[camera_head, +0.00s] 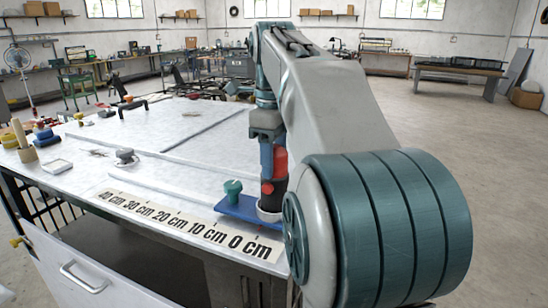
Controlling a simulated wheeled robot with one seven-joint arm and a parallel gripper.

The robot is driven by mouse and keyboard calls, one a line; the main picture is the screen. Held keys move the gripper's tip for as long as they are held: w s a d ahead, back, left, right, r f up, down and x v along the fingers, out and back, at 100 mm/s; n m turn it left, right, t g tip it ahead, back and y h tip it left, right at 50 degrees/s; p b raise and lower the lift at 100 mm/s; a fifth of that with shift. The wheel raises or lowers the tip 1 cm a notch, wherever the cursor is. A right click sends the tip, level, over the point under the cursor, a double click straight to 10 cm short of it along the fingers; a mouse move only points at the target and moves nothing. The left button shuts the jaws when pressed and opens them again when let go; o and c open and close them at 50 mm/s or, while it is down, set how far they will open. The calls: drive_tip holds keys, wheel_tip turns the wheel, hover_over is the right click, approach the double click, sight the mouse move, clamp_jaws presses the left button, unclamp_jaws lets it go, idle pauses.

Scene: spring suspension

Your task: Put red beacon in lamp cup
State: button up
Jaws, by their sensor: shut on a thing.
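The red beacon (280,163) is upright in my gripper (270,166), near the right front of the white table. It has a red body and a dark lower part. A blue finger of my gripper lies along its left side, and the gripper is shut on it. Directly below is a pale round cup (267,213), which looks like the lamp cup. The beacon's dark lower end is over or inside the cup's rim; I cannot tell how deep. My arm hides the right side of the beacon and cup.
A blue plate (236,208) beside the cup bears a teal knob (232,190). A centimetre scale (190,221) runs along the table's front edge. A small grey part (125,156) and a pale tray (57,166) lie left. The table's middle (215,150) is mostly clear.

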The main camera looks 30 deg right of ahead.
drive_tip(key=shift+f, duration=0.1)
drive_tip(key=o, duration=1.3)
drive_tip(key=shift+o, duration=0.2)
wheel_tip(320, 180, up, 12)
drive_tip(key=p, duration=0.4)
drive_tip(key=shift+r, duration=0.2)
